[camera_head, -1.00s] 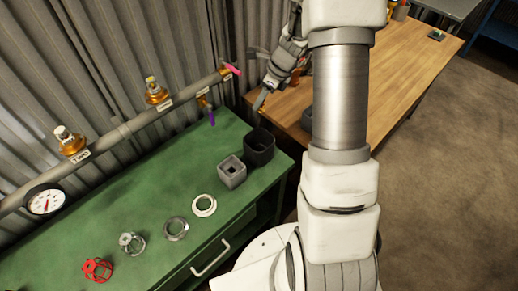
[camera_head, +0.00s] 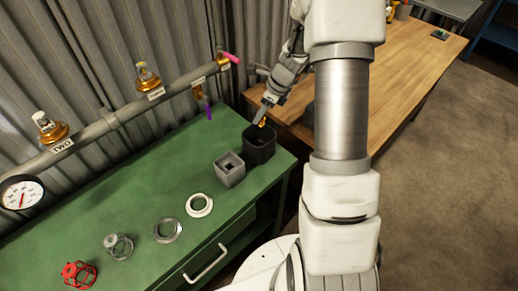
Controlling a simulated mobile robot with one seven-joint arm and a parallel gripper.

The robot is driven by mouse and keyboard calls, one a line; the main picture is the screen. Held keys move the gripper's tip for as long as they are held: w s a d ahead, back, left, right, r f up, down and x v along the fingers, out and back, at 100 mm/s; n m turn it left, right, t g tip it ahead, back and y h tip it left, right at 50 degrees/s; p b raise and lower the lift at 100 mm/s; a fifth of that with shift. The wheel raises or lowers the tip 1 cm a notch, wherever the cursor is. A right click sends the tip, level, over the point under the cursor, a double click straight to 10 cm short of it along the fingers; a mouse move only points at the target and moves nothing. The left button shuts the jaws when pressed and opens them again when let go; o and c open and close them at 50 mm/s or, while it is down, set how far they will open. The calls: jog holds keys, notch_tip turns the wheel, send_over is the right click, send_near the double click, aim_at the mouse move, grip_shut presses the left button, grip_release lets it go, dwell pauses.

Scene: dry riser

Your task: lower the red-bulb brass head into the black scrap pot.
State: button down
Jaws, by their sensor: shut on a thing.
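The black scrap pot (camera_head: 259,150) stands at the right end of the green bench, with its open top facing up. My gripper (camera_head: 263,116) reaches down from the upper right, over the back of the pot's opening. It is shut on a small brass piece (camera_head: 262,122), of which only a gold-coloured bit shows at the fingertips, at about the pot's rim. The red bulb cannot be made out. I cannot tell whether the piece is inside the pot or just above it.
A grey square block with a hole (camera_head: 229,170) stands left of the pot. A white ring (camera_head: 199,204), a grey ring (camera_head: 168,230), a clear cage (camera_head: 118,246) and a red cage (camera_head: 79,274) lie on the green bench (camera_head: 130,200). A pipe with brass heads (camera_head: 149,77) runs behind.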

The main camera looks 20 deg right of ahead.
jog(key=shift+w+a, duration=0.1)
jog(key=shift+w, duration=0.05)
jog(key=shift+w+a+p, duration=0.15)
jog(key=shift+p, duration=0.15)
jog(key=shift+f, duration=0.1)
dwell(0.5)
jog(key=b, duration=0.7)
send_over(259, 142)
jog(key=s+a, duration=0.2)
jog(key=s, duration=0.2)
jog(key=shift+d+f, duration=0.1)
jog(key=shift+f, duration=4.4)
jog(key=shift+f+b, duration=1.8)
jog(key=shift+f, duration=0.7)
jog(key=shift+c, duration=2.1)
grip_release()
jog(key=shift+s, duration=0.1)
jog(key=shift+r, duration=0.1)
